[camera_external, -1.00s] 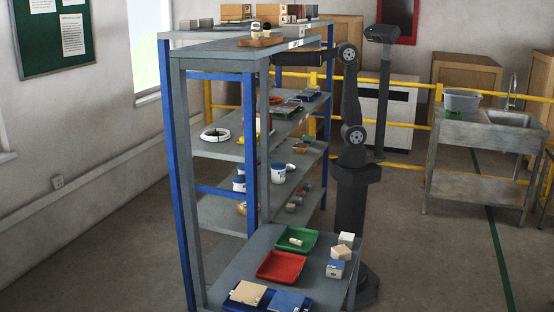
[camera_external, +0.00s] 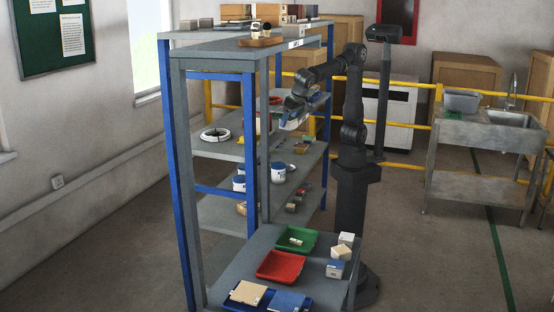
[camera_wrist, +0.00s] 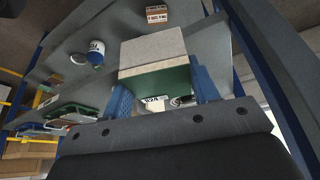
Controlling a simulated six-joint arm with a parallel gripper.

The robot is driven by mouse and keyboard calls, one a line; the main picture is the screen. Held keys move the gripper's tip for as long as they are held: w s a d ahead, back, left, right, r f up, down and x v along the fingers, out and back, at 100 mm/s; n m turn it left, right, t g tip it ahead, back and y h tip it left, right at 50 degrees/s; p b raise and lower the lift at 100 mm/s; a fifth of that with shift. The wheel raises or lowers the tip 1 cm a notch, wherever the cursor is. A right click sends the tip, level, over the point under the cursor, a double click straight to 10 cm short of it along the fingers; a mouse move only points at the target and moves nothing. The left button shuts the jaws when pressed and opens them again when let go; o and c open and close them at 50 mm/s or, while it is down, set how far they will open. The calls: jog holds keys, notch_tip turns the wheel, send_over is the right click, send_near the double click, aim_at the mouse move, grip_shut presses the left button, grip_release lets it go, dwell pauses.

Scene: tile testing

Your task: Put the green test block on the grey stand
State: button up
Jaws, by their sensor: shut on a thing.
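The green test block (camera_wrist: 157,82) is green on its near face, with a pale speckled layer on top. It sits between the blue fingers of my gripper (camera_wrist: 163,88) in the wrist view. My gripper is shut on it. In the external view my gripper (camera_external: 294,114) is at the right side of the rack, near the upper middle shelf; the block is too small to make out clearly there. I cannot pick out the grey stand with certainty in either view.
The rack's middle shelf (camera_external: 214,148) carries a white ring (camera_external: 215,135). Blue-and-white tins (camera_external: 278,172) stand on the shelf below. Green (camera_external: 297,239) and red (camera_external: 282,266) trays lie on the front table. Blue posts (camera_external: 249,120) and the top shelf (camera_external: 220,53) bound the space.

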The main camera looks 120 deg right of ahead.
jog(key=w+a+f+n+t+y, duration=0.15)
jog(key=w+a+f, duration=0.25)
jog(key=a, duration=0.5)
jog(key=w+a+f+n, duration=0.3)
jog(key=a, duration=0.6)
jog(key=w+a+f+n+y, duration=0.15)
jog(key=w+a+f, duration=0.25)
jog(key=a, duration=0.5)
jog(key=n+g+y, duration=0.2)
jog(key=n+y, duration=0.3)
jog(key=n, duration=1.4)
send_over(329, 292)
jog(key=d, duration=0.1)
jog(key=f, duration=2.6)
jog(key=shift+s+d+f, duration=0.15)
jog(key=shift+s, duration=0.15)
jog(key=shift+f, duration=2)
jog(key=shift+f, duration=0.2)
jog(key=o, duration=1.2)
jog(key=shift+o, duration=0.2)
